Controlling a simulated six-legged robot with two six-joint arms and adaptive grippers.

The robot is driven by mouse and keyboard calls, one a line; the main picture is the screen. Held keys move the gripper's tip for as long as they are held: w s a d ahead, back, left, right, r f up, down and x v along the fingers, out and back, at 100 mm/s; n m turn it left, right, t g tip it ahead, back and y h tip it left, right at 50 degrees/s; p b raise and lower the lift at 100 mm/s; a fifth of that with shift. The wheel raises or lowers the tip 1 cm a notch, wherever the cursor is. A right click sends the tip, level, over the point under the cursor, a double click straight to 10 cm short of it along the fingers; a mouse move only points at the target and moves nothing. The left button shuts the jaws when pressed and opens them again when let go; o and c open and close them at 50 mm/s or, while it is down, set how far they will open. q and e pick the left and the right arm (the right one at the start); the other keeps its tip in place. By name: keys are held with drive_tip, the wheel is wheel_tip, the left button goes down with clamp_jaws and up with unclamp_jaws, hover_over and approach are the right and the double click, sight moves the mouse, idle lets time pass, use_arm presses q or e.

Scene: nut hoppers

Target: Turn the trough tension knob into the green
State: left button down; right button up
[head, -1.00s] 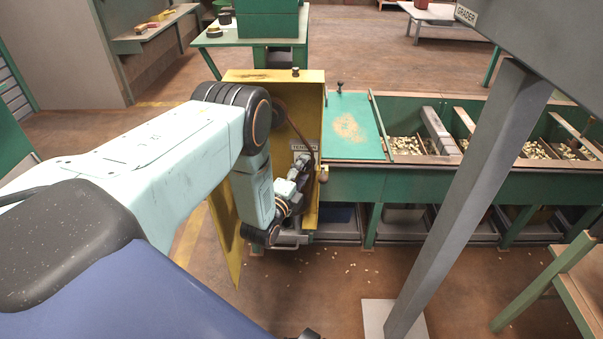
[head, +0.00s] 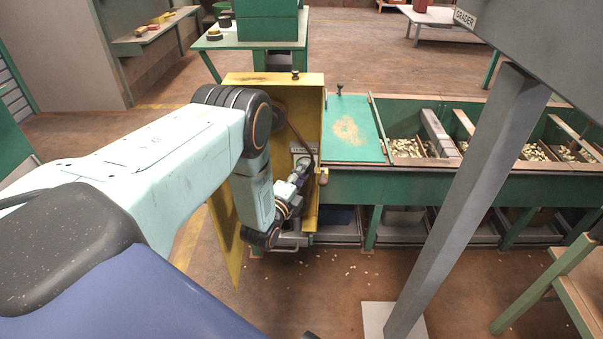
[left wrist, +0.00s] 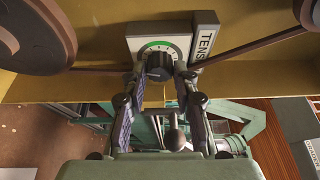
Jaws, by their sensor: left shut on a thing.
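The tension knob (left wrist: 159,66) is dark and round, in front of a pale dial plate with a green arc (left wrist: 157,45) along its upper part. A plate lettered "TENS" (left wrist: 207,40) stands beside it. My left gripper (left wrist: 160,76) is shut on the knob, one finger on each side. In the head view the left gripper (head: 297,180) reaches into the yellow guard housing (head: 313,110) at the end of the green trough; the knob is hidden there. I cannot make out a pointer on the dial. My right gripper is not in view.
A dark pulley (left wrist: 30,35) and belt (left wrist: 258,42) lie close around the dial. The green trough bench (head: 440,185) with nut bins runs right. A grey post (head: 465,205) stands in front of it. Open floor lies left and below.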

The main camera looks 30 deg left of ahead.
use_arm(q)
drive_tip(key=shift+d+r+m+g+y+p, duration=0.15)
drive_tip(key=shift+m+g+p, duration=0.55)
drive_tip(key=shift+m+p, duration=1)
drive_tip(key=shift+a+r+m+g+y+p, duration=0.15)
drive_tip(key=shift+m+g+p, duration=0.75)
drive_tip(key=shift+p, duration=1.25)
drive_tip(key=shift+d+m, duration=0.1)
drive_tip(key=shift+m, duration=0.2)
drive_tip(key=c, duration=1)
unclamp_jaws()
drive_tip(key=v, duration=1.2)
drive_tip(key=shift+f, duration=0.2)
